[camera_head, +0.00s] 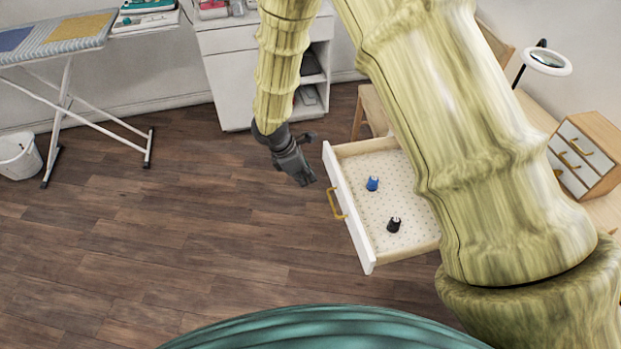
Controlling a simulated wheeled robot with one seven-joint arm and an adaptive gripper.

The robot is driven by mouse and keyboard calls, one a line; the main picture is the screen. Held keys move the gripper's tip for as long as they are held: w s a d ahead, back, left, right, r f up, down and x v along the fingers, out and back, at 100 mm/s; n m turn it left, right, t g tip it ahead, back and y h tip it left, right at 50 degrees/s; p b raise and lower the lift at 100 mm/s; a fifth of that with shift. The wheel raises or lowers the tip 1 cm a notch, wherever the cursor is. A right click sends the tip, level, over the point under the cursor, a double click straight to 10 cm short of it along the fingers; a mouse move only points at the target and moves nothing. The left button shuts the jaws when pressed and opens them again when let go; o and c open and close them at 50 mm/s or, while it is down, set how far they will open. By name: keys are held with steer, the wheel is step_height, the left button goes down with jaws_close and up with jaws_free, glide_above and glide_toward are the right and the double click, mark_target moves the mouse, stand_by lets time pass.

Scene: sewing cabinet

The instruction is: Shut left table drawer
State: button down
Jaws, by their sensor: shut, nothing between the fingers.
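The table drawer (350,226) is pulled open, with a white front, a yellow handle (336,203) and a dotted lining. A blue spool-like item (372,183) and a black one (394,224) stand inside it. My gripper (307,178) is shut and empty. In the picture it is just left of the drawer front's far end, pointing down and right; whether it touches the front is unclear. My arm hides the drawer's right part and much of the table (536,112).
A small wooden box with white drawers (581,160) and a ring lamp (546,61) are on the table at right. A white cabinet (230,82) stands behind. An ironing board (55,40) and a white bin (18,158) are at left. The wooden floor (180,220) left of the drawer is clear.

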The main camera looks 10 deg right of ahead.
mark_target(329, 194)
steer(key=d+f+p, duration=0.1)
steer(key=d+f, duration=0.3)
steer(key=f, duration=0.1)
steer(key=d+f+p, duration=0.1)
steer(key=d+f, duration=0.1)
steer(key=shift+f+p, duration=0.2)
steer(key=shift+p, duration=0.1)
steer(key=shift+w+d+f, duration=0.1)
steer(key=shift+d, duration=0.4)
steer(key=shift+d, duration=0.15)
steer(key=d, duration=1.7)
steer(key=w+d, duration=0.1)
steer(key=d, duration=0.8)
steer(key=shift+p, duration=0.3)
steer(key=shift+a, duration=0.1)
